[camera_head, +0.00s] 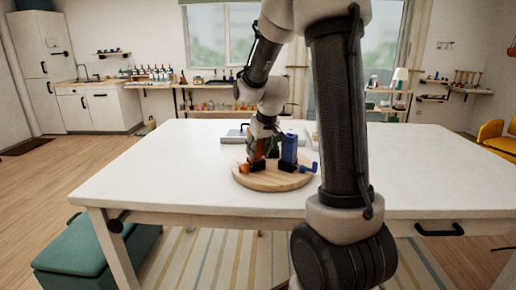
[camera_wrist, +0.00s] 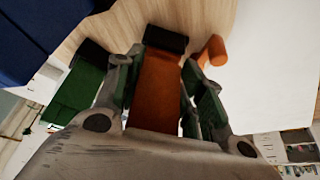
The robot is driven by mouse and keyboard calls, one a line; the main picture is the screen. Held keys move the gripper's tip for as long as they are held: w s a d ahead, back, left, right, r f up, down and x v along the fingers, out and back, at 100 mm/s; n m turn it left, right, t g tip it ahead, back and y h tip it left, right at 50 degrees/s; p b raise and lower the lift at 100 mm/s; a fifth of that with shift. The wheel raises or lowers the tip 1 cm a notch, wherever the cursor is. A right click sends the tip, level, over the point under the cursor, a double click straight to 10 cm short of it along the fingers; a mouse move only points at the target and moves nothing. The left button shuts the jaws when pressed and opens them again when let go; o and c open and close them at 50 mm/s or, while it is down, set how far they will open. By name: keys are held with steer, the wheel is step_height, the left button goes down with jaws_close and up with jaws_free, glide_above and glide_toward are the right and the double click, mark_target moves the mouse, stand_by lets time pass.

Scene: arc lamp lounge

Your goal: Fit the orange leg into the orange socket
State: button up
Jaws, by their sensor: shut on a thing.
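The orange leg (camera_wrist: 157,92) is between the two fingers of my gripper (camera_wrist: 160,72) in the wrist view. In the head view my gripper (camera_head: 264,130) reaches down over the round wooden board (camera_head: 272,186), and the orange leg (camera_head: 256,157) stands roughly upright at its left side. The leg's far end meets a black block (camera_wrist: 166,39), which looks like the socket; I cannot tell how deep it sits in it. A short orange cylinder (camera_wrist: 212,50) lies beside that block and also shows in the head view (camera_head: 244,169).
A blue leg (camera_head: 289,149) stands in a black block on the board's right side, with a blue piece (camera_head: 314,168) beside it. A green leg (camera_wrist: 77,92) stands close to the left of my gripper in the wrist view. The white table (camera_head: 150,175) is clear on the left.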

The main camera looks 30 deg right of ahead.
steer(key=shift+f, duration=0.75)
steer(key=o, duration=1.4)
steer(key=v, duration=1.2)
steer(key=shift+n, duration=0.4)
steer(key=shift+s+a+r, duration=0.2)
steer(key=shift+s+a, duration=0.9)
steer(key=shift+s, duration=2.85)
steer(key=shift+s+a+r, duration=0.2)
steer(key=shift+s+a, duration=0.95)
steer(key=shift+s, duration=2.85)
steer(key=shift+s+a+r, duration=0.2)
steer(key=shift+s+a, duration=0.9)
steer(key=shift+s, duration=2.85)
